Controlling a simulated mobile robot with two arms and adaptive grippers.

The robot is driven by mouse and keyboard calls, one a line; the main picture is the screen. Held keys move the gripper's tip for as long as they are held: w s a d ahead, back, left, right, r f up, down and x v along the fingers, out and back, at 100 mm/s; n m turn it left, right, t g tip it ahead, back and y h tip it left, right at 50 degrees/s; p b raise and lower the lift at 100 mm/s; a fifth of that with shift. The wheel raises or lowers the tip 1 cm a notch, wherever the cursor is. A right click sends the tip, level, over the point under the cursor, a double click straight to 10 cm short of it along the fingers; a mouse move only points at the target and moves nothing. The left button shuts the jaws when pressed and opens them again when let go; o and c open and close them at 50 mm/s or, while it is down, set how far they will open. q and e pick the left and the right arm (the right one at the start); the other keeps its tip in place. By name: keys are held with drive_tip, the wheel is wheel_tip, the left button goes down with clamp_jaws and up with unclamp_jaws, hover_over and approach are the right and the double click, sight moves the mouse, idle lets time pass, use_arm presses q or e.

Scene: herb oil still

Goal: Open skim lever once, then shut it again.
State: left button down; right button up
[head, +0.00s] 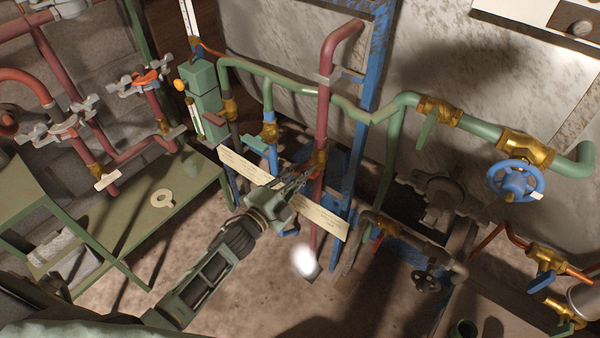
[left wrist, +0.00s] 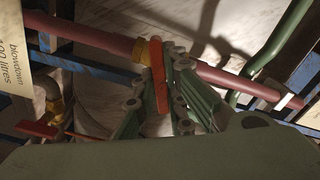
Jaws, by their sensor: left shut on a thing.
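A brass valve (head: 318,160) sits on the upright dark-red pipe (head: 322,110). Its red-orange lever, which I take for the skim lever, shows in the left wrist view (left wrist: 158,76); no name beside it is readable. There the lever stands roughly crosswise to the red pipe. My left gripper (head: 300,180) reaches the valve from the lower left. In the left wrist view its green fingers (left wrist: 168,105) are closed around the lever, one on each side. In the head view the fingers hide most of the lever. My right gripper is in neither view.
A cream label board (head: 245,174) runs behind my left gripper. A second red lever (left wrist: 38,130) is close by in the left wrist view. A blue post (head: 360,130), green pipes (head: 390,165) and a blue handwheel (head: 514,182) stand right. A green bench (head: 110,225) is left.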

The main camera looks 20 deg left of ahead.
use_arm(q)
drive_tip(key=shift+n+p, duration=0.8)
drive_tip(key=shift+n, duration=2)
drive_tip(key=shift+f, duration=0.1)
drive_tip(key=c, duration=1.8)
unclamp_jaws()
drive_tip(key=v, duration=1.2)
